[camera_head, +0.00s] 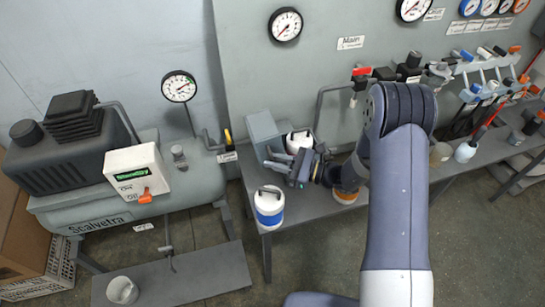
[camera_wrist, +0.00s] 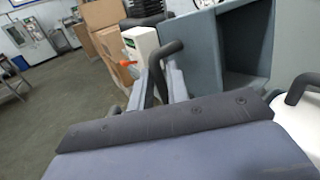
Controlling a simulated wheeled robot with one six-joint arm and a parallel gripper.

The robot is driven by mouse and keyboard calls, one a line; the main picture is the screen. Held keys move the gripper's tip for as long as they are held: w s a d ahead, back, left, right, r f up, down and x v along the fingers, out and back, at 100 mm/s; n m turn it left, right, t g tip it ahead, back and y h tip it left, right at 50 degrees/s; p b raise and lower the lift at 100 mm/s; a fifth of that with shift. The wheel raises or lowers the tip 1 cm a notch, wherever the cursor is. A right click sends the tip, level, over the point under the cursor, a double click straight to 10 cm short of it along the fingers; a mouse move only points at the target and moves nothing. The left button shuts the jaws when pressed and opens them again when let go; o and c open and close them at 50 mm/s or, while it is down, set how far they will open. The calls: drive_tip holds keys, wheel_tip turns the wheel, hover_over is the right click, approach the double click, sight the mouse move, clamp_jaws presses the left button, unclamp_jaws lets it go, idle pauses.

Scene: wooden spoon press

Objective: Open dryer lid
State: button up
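The dryer seems to be the grey box (camera_head: 264,134) on the bench against the wall; I cannot be sure. In the wrist view the grey box (camera_wrist: 205,55) fills the upper right and shows a dark recess. A curved black handle (camera_wrist: 157,72) stands by its left side, apparently belonging to it. My gripper (camera_head: 270,159) points left in front of the box, its fingers apart. In the wrist view my gripper (camera_wrist: 162,88) has one finger on each side of the black handle. Whether the fingers touch it is unclear, and their tips are partly hidden.
A white canister (camera_head: 300,139) with a black handle stands close behind my gripper. A blue-and-white canister (camera_head: 269,207) stands at the bench's front left corner. An orange-and-white container (camera_head: 346,196) is to the right. The compressor (camera_head: 100,205) stands left, with floor between.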

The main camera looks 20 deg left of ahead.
drive_tip(key=shift+a, duration=0.5)
drive_tip(key=shift+c, duration=0.2)
clamp_jaws()
